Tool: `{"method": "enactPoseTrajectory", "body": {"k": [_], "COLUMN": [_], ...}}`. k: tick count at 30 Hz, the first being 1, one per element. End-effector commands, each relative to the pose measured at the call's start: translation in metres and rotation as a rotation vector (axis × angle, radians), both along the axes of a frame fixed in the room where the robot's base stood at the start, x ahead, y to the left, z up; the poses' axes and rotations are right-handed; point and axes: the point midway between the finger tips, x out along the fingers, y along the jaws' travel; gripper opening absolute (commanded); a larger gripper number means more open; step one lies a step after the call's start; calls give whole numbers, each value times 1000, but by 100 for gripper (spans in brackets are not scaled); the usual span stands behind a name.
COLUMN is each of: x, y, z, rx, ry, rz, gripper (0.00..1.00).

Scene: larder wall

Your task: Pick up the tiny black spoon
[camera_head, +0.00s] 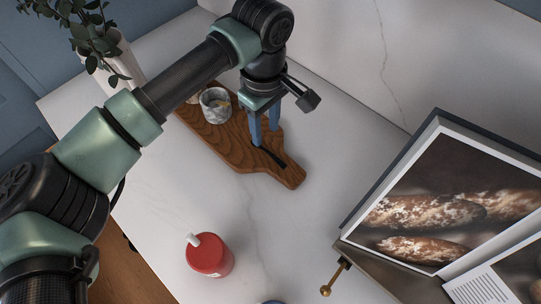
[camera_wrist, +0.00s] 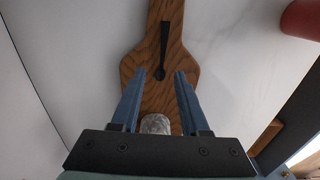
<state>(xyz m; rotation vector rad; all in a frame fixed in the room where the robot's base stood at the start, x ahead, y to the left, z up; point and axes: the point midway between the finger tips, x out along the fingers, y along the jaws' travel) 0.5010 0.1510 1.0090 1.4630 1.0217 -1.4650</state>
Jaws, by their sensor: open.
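The tiny black spoon (camera_head: 272,157) lies flat on a wooden board (camera_head: 290,176), toward the board's narrow handle end. In the wrist view the spoon (camera_wrist: 164,45) points up the picture, with its rounded end nearest me. My gripper (camera_head: 265,138) is open and points down over the board, close to the spoon's near end. In the wrist view the two blue fingertips (camera_wrist: 159,74) stand on either side of the rounded end, with clear gaps. Nothing is held. I cannot tell the exact height of the fingertips above the board.
A marbled grey cup (camera_head: 215,112) stands on the board behind my gripper; it shows between the fingers in the wrist view (camera_wrist: 155,125). A red jar (camera_head: 210,262) stands in front. An open book (camera_head: 440,205) on a stand is at right.

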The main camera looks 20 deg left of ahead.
Motion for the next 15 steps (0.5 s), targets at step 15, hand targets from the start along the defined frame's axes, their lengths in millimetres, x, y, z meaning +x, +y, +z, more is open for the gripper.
{"method": "enactPoseTrajectory", "body": {"k": [15], "x": [-4], "y": [2], "z": [-55], "rx": [1], "ry": [0], "rz": [-1], "gripper": [45]}}
